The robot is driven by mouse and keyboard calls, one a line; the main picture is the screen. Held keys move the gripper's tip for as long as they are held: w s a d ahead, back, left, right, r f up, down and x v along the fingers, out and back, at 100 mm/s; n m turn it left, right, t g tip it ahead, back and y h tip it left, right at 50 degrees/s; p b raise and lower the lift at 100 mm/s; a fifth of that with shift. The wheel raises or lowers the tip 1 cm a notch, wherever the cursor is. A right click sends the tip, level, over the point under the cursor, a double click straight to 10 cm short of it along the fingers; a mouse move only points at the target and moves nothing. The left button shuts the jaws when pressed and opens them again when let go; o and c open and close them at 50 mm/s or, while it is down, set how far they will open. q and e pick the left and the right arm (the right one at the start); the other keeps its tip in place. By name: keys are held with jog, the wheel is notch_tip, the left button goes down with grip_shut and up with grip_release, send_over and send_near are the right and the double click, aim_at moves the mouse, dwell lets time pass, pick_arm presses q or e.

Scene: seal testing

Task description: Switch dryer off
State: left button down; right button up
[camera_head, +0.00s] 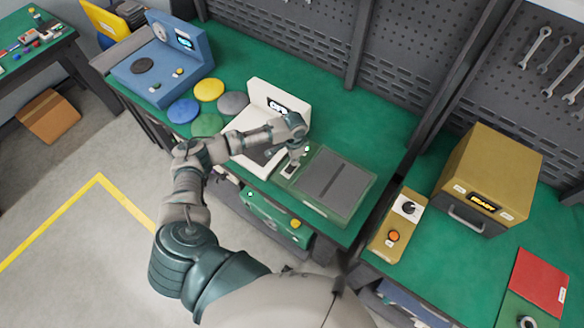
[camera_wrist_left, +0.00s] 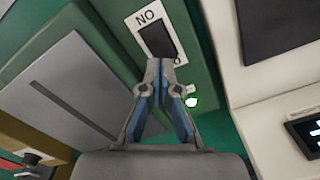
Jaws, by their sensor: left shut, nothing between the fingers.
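A green machine (camera_head: 363,202) with a grey slotted top, which I take to be the dryer, sits at the front edge of the green bench. In the left wrist view its green panel (camera_wrist_left: 200,50) carries a black rocker switch (camera_wrist_left: 157,38). One end has a label that reads upside down as ON; the other end's label is mostly hidden by my fingers. My right gripper is out of view.
A white device (camera_head: 255,92) with a display stands close to my left gripper. Coloured discs (camera_head: 209,89) and a blue machine (camera_head: 195,65) lie beyond it. A yellow box (camera_head: 500,165) and a knob panel (camera_head: 384,238) stand on the right bench.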

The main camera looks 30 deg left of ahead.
pick_arm(q)
jog(key=shift+f, duration=0.1)
jog(key=shift+a+f, duration=0.2)
jog(key=shift+a, duration=0.2)
jog(key=shift+a+f, duration=0.2)
jog(key=shift+a, duration=0.05)
jog(key=shift+d+f, duration=0.1)
jog(key=shift+d, duration=0.05)
jog(key=shift+d+f, duration=0.1)
jog(key=shift+d, duration=0.2)
jog(key=shift+f, duration=0.2)
jog(key=shift+a+f, duration=0.15)
jog(key=shift+a, duration=0.15)
jog(key=shift+r+p, duration=0.4)
jog(key=shift+r, duration=0.15)
jog(key=shift+r+p, duration=0.7)
jog(key=shift+p, duration=0.1)
notch_tip(320, 180, up, 5)
jog(key=p, duration=0.5)
jog(key=shift+f, duration=0.2)
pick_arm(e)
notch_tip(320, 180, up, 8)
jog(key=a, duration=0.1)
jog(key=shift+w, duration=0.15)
